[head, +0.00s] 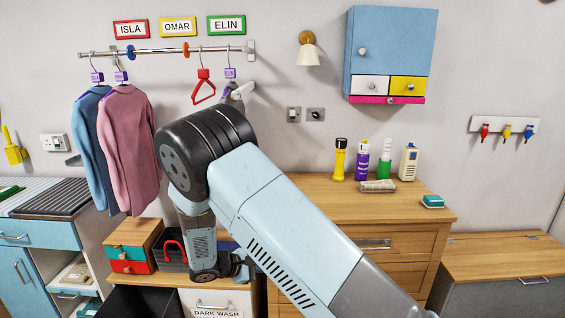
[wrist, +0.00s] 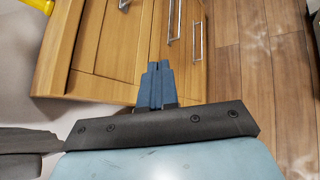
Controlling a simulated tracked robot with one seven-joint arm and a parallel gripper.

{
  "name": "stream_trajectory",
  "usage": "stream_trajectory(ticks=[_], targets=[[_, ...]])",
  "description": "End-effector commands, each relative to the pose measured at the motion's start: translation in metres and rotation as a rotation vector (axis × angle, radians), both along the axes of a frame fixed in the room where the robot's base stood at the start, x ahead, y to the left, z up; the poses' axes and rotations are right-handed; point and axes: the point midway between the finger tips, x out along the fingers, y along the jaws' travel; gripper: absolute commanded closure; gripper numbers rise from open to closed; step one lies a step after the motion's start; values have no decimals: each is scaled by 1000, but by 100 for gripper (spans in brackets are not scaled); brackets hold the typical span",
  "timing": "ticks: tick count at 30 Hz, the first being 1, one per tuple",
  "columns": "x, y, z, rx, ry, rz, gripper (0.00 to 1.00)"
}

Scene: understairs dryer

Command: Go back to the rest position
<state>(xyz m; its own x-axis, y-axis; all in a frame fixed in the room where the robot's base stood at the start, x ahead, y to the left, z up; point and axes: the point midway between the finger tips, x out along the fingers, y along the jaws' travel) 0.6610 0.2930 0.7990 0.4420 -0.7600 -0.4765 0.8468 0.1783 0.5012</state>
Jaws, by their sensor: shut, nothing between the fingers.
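My gripper (wrist: 157,82) shows in the wrist view as two blue-grey fingers pressed together, with nothing between them. Beyond the fingers in that view is a wooden drawer unit with metal bar handles. In the head view my arm reaches up from the lower right, bends at a black joint and goes down in front of the low storage. The end of the arm is low, near the dark wash bin (head: 216,305), and my fingers are mostly hidden there by my own arm.
A wooden dresser (head: 410,208) with bottles stands right of the arm. A rail (head: 160,50) with a blue cardigan (head: 92,140), a pink cardigan (head: 130,150) and a red hanger (head: 204,90) is at upper left. A blue cabinet (head: 392,45) hangs upper right. Wooden floor (wrist: 258,70) is clear at right.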

Motion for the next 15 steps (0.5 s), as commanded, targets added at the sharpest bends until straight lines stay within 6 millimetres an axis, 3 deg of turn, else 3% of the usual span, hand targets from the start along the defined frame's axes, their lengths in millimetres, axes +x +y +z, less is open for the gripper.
stream_trajectory(ticks=[3,15], targets=[[3,-22,33,81,-4,-89,100],[-8,-95,129,342,-30,-358,100]])
